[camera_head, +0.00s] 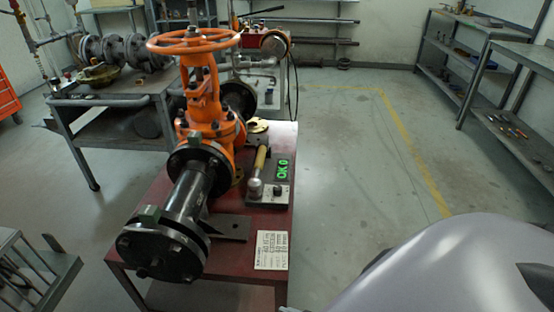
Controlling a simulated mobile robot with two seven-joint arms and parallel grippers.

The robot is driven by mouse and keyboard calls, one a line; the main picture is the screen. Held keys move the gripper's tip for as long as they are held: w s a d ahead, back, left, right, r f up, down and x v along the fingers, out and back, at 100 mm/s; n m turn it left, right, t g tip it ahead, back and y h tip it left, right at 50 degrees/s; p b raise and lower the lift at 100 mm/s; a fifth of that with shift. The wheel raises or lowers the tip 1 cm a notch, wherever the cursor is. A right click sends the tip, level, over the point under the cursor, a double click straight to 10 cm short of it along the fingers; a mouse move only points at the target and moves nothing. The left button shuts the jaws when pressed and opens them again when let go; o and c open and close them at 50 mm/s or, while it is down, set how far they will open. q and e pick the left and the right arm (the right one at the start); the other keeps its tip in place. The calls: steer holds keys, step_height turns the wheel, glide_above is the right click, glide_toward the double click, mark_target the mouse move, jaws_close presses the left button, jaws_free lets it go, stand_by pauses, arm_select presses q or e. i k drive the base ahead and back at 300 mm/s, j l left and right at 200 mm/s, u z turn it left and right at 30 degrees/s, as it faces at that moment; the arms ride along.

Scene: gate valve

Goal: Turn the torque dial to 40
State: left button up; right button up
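A small control box (269,196) stands on the red table beside the orange gate valve (207,125). A display (282,169) on it glows with green characters, too small to read surely. A dark round knob (277,190) sits below the display; it may be the torque dial, but its setting cannot be read. A tool with a yellow handle (260,158) and a silver round end (254,188) lies along the box's left side. Neither gripper shows in the view.
The red table (222,257) also bears a dark flanged pipe (164,242) and a printed card (271,250) at its front. A grey workbench stands behind left, and shelves (484,75) stand at right. The floor right of the table is clear. My own grey part fills the lower right.

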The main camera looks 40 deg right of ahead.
mark_target(277, 189)
steer(key=z, duration=1.25)
